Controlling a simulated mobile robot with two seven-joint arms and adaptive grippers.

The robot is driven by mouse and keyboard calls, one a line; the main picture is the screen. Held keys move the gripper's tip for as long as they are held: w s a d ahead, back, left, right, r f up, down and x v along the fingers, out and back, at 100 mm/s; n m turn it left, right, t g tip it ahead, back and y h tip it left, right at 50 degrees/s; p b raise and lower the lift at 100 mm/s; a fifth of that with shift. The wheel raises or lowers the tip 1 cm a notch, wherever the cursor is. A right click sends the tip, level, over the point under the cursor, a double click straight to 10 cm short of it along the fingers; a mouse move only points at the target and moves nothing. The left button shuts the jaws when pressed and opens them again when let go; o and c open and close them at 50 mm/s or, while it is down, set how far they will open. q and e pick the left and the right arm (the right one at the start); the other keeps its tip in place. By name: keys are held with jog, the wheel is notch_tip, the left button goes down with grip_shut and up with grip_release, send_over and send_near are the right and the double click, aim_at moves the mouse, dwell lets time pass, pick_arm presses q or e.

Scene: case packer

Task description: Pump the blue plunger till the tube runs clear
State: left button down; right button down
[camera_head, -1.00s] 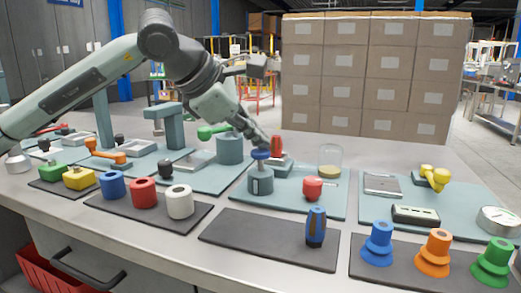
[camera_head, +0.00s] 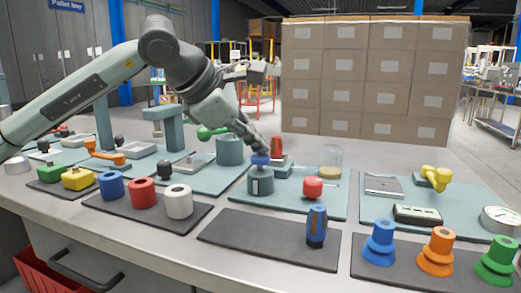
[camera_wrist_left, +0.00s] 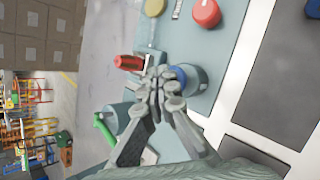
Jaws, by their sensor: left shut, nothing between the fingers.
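The blue plunger (camera_head: 260,158) is a round knob on top of a grey-teal pump cylinder (camera_head: 261,184) with a white label, on the middle teal mat. My left gripper (camera_head: 258,146) is shut and empty, pointing down with its fingertips at the top of the knob, seemingly touching it. In the left wrist view the fingertips (camera_wrist_left: 163,84) cover part of the blue plunger (camera_wrist_left: 180,73). A clear jar (camera_head: 331,162) with a yellowish bottom stands behind right of the pump. I cannot make out the tube's contents. My right gripper is not in view.
A red knob (camera_head: 313,187) stands right of the pump and a red-topped object (camera_head: 276,147) just behind it. A large teal cylinder (camera_head: 230,150) is behind left.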

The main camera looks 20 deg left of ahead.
aim_at(257, 157)
pick_arm(q)
jog(key=shift+f+b, duration=0.35)
jog(key=shift+f, duration=0.15)
dwell(0.4)
jog(key=shift+r+p, duration=0.95)
jog(key=shift+r, duration=0.8)
jog(key=shift+r, duration=0.1)
jog(key=shift+r+p, duration=1.65)
jog(key=shift+r, duration=0.75)
